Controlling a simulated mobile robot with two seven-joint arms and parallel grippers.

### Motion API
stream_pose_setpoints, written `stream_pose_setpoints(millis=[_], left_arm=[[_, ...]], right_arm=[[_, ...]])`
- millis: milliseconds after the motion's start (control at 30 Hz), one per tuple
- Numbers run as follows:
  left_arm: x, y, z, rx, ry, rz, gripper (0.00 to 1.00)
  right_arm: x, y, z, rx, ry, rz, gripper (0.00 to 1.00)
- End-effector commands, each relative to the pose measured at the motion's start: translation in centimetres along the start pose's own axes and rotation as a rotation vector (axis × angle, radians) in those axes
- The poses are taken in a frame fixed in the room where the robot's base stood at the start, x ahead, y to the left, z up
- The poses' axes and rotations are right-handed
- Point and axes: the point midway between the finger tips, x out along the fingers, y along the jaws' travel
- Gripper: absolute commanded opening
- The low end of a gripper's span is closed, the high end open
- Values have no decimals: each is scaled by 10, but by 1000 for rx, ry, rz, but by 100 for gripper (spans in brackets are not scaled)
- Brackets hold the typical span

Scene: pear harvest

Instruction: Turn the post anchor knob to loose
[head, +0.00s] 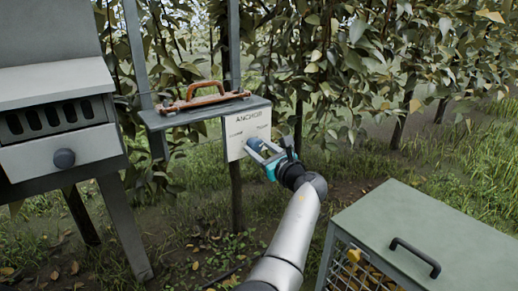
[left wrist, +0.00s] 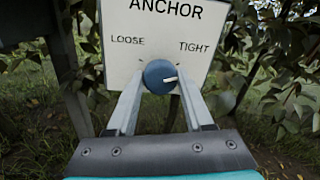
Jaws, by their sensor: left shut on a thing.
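The anchor panel (head: 234,148) is a white plate on a dark post, and it also shows in the left wrist view (left wrist: 121,70). It reads ANCHOR, with LOOSE at left and TIGHT at right. The round blue knob (left wrist: 155,73) sits low on the panel; it also shows in the head view (head: 254,144). Its white pointer mark points right, on the TIGHT side. My left gripper (head: 259,150) is shut on the knob, one finger at each side, as the left wrist view (left wrist: 158,88) shows. My right gripper is not in view.
A grey shelf (head: 160,122) with an orange-brown handled tool (head: 204,95) juts out beside the panel. A grey cabinet (head: 50,155) with a dark knob stands at left. A green lidded box (head: 440,225) with a black handle stands at right. Leafy branches hang behind the panel.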

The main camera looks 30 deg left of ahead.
Motion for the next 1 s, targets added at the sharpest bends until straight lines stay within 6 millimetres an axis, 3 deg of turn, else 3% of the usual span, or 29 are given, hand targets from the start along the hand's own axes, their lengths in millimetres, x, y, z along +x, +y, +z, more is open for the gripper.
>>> stream_pose_setpoints(millis=[67, 300, 667, 1000], left_arm=[[0, 0, 0, 0, 0, -1, 27], [0, 0, 0, 1, 0, -1, 0], [0, 0, 0, -46, -5, -1, 0], [1, 1, -1, -278, -27, -7, 0]], right_arm=[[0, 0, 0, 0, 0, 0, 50], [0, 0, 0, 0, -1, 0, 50], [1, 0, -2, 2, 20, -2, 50], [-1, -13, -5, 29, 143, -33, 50]])
